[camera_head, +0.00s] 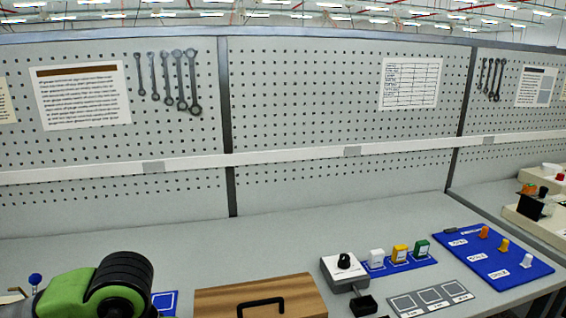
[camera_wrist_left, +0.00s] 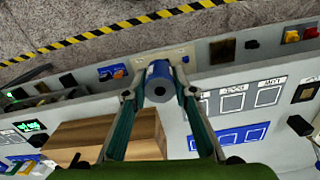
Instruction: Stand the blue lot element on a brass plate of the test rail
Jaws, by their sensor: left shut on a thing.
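My left gripper (camera_wrist_left: 160,92) shows in the left wrist view, its two long fingers shut on the blue lot element (camera_wrist_left: 158,70). The element is a blue cylinder with a paler end and a dark hole facing the camera. A cream strip (camera_wrist_left: 181,57) lies just beyond the element at the bench edge; it may be the test rail, but its brass plates are too small to make out. I cannot tell whether the element touches it. In the head view only my green and black left arm shows; the gripper is hidden. My right gripper is in neither view.
A wooden box with a black handle (camera_head: 290,296) stands on the bench, also below the fingers in the wrist view (camera_wrist_left: 80,138). A grey switch box (camera_head: 343,268), a blue tray of coloured blocks (camera_head: 375,270) and a blue board (camera_head: 516,273) are to the right.

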